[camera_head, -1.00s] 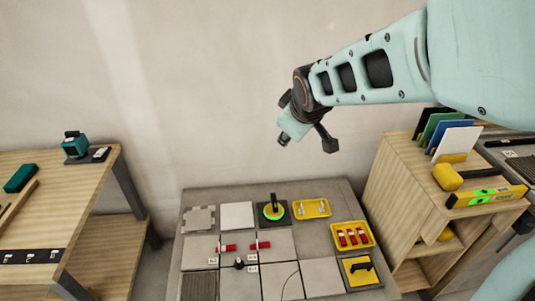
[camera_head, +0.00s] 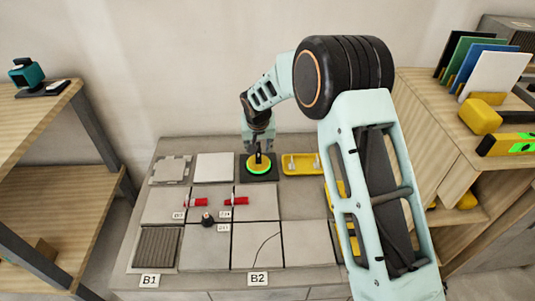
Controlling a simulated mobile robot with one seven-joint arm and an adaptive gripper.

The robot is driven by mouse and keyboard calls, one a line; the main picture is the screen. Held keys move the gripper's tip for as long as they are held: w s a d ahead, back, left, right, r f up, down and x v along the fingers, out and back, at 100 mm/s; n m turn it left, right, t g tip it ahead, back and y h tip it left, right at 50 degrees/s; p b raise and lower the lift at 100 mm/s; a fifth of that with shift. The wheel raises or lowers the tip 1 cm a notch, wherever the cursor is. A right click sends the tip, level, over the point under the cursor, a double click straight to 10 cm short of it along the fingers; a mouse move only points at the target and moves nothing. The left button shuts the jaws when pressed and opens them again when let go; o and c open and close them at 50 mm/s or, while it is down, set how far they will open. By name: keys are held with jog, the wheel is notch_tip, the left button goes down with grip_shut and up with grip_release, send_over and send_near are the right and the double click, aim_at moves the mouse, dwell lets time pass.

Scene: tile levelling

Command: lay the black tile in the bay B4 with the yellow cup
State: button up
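The yellow cup (camera_head: 258,168) has a glowing green ring and a black handle. It sits on the black tile (camera_head: 271,177), in the back row of the table (camera_head: 143,200). My gripper (camera_head: 258,147) points down at the cup's handle, with its fingers around or just above it. Whether the fingers are closed on the handle cannot be told. I cannot read a B4 label. A bare grey patch (camera_head: 303,203) lies right of the middle row of tiles.
Labels B1 (camera_head: 149,281) and B2 (camera_head: 258,279) are on the front edge. Red clamps (camera_head: 236,201) and a dark knob (camera_head: 207,219) stand on the grey tiles. A yellow tray (camera_head: 301,163) is right of the cup. My arm hides the table's right side. A wooden shelf (camera_head: 430,120) stands at right.

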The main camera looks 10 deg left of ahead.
aim_at(259, 158)
jog(key=b+x, duration=0.3)
jog(key=x, duration=0.8)
jog(key=shift+f, duration=0.3)
grip_shut()
dwell(0.5)
jog(key=shift+c, duration=0.2)
grip_release()
